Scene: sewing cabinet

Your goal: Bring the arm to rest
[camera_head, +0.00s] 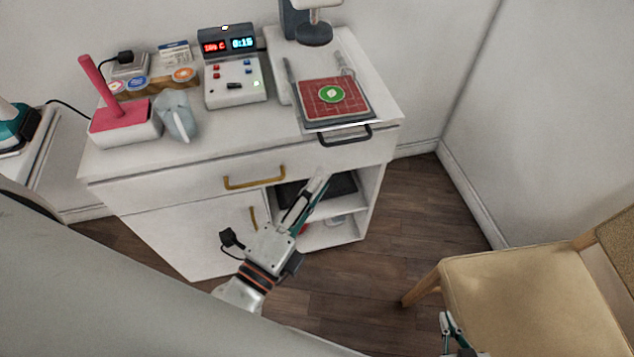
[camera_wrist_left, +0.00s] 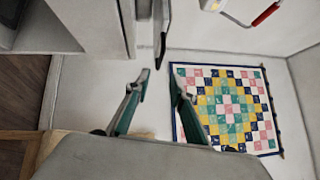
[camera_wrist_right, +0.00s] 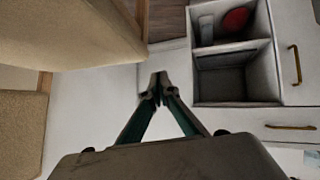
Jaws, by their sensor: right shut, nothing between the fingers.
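My left gripper (camera_head: 318,180) reaches in from the bottom middle and hangs in front of the white cabinet's open right side, below the black handle (camera_head: 344,135). In the left wrist view its fingers (camera_wrist_left: 160,78) stand apart with nothing between them, and a dark handle-like bar (camera_wrist_left: 163,30) shows just beyond the tips. My right gripper (camera_head: 450,330) is low at the bottom edge, beside the tan chair. In the right wrist view its fingertips (camera_wrist_right: 159,82) meet, empty.
The white cabinet (camera_head: 160,185) carries a control box (camera_head: 233,85), a pink-handled block (camera_head: 122,120) and a red cutting mat (camera_head: 318,105). The tan chair (camera_head: 530,290) stands at right. Wood floor (camera_head: 420,220) is clear between them. A patchwork quilt (camera_wrist_left: 230,105) hangs on the wall.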

